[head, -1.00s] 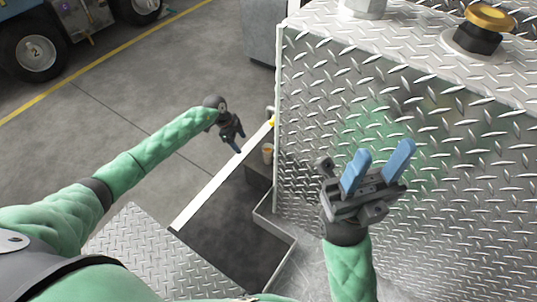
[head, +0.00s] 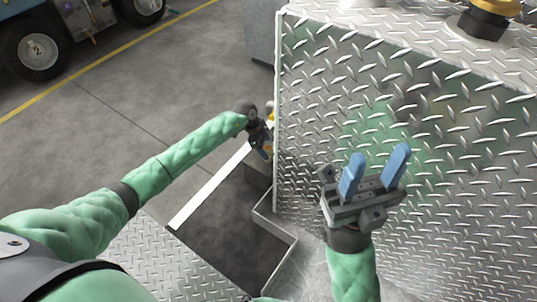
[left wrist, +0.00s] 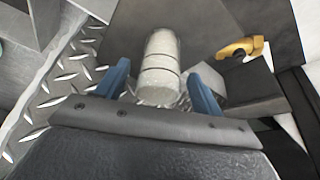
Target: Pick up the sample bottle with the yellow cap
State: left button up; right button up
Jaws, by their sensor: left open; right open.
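In the left wrist view a pale, clear-walled cylinder with dark bands, which looks like a sample bottle (left wrist: 161,62), lies between the blue fingertips of my left gripper (left wrist: 160,80). The fingers are open, with a gap on each side of it; I cannot tell how deep it sits between them. No yellow cap shows on it in this view. In the head view my left gripper (head: 262,148) is at the narrow recess beside the metal cabinet and mostly hides what is there. My right gripper (head: 374,176) is open and empty in front of the cabinet's side.
The diamond-plate cabinet (head: 330,70) stands close to the right of my left gripper. A yellow handle-like part (left wrist: 240,47) sits on a dark block right of the bottle. A white-edged ledge (head: 212,185) runs below my left arm. Open floor (head: 150,80) lies to the left.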

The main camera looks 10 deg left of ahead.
pick_arm(q)
jog(key=x, duration=0.2)
jog(key=shift+d+f+b, duration=0.1)
jog(key=shift+f+b, duration=0.15)
jog(key=shift+b, duration=0.05)
jog(key=c, duration=1.1)
